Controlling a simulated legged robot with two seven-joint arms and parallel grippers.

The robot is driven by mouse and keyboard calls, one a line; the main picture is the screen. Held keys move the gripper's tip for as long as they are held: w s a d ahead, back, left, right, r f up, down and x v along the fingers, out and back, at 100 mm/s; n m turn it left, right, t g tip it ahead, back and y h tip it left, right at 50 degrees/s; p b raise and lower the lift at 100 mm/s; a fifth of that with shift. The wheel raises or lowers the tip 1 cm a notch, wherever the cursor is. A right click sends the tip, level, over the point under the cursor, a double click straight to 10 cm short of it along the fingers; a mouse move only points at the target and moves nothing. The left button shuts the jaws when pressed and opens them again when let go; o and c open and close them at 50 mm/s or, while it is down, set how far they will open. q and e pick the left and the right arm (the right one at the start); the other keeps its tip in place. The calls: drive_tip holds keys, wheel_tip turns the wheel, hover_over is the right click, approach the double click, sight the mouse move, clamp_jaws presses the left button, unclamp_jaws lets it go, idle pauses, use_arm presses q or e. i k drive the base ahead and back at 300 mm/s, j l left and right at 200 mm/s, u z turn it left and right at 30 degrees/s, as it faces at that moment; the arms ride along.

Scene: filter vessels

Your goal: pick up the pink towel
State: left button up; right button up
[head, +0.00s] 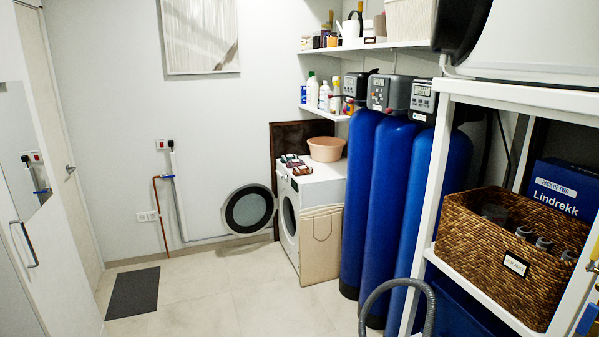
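I cannot make out a pink towel for certain in the head view. A peach-pink basin (326,149) stands on top of the white washing machine (318,187). Several small dark red and greenish items (297,166) lie beside the basin on the machine's top, too small to identify. The machine's round door (250,209) stands open to the left. Neither of my grippers is in view.
Tall blue filter vessels (375,200) stand right of the machine. A grey hose (405,283) curves in front of them. A white rack (432,185) holds a wicker basket (510,250). A dark mat (134,293) lies on the otherwise open tiled floor (225,290).

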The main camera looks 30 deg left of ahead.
sight(291, 163)
drive_tip(key=i+j+u, duration=0.4)
drive_tip(key=j, duration=0.35)
drive_tip(key=i+j+u, duration=0.4)
drive_tip(key=j, duration=0.3)
drive_tip(key=i+j+u, duration=0.45)
drive_tip(key=i+z, duration=0.15)
drive_tip(key=i, duration=0.3)
drive_tip(key=i+j+z, duration=0.1)
drive_tip(key=i, duration=0.4)
drive_tip(key=i+j+z, duration=0.15)
drive_tip(key=i, duration=0.3)
drive_tip(key=i+j+z, duration=0.1)
drive_tip(key=i, duration=0.35)
